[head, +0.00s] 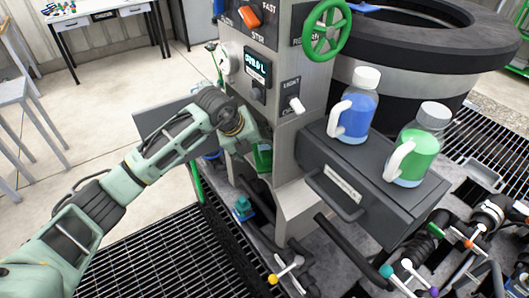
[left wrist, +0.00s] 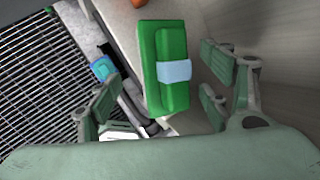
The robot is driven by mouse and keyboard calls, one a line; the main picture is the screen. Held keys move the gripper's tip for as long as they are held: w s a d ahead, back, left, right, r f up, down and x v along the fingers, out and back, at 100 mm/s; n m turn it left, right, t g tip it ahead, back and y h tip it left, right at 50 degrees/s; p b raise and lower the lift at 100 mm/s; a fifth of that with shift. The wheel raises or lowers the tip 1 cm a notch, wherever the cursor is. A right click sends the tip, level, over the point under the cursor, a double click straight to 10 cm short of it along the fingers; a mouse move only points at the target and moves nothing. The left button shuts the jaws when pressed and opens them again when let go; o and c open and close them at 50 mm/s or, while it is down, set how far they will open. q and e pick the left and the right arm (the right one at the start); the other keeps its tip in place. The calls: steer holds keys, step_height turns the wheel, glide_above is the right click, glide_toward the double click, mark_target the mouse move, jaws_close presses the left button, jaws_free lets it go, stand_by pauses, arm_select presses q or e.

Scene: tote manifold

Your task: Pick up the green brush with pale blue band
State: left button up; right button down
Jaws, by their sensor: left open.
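The green brush (left wrist: 163,50) with its pale blue band (left wrist: 174,71) shows in the left wrist view, between and just beyond the fingers. My right gripper is not in view.
A grey control column (head: 290,80) stands beside the brush. A dark drawer box (head: 370,190) carries a blue bottle (head: 356,118) and a green bottle (head: 414,155). A blue-green fitting (head: 243,207) sits below the gripper.

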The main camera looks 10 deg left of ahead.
mark_target(259, 153)
arm_select(q)
steer(key=shift+x, duration=1.15)
steer(key=shift+w+d+f, duration=0.15)
steer(key=shift+w, duration=0.1)
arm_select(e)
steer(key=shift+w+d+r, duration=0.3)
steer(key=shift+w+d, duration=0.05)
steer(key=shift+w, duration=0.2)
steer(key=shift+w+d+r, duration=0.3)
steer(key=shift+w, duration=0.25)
arm_select(q)
steer(key=shift+f, duration=0.25)
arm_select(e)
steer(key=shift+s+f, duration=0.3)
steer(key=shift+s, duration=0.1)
arm_select(q)
steer(key=shift+c, duration=0.5)
steer(key=shift+s, duration=0.1)
steer(key=c, duration=1.3)
steer(key=shift+o, duration=0.2)
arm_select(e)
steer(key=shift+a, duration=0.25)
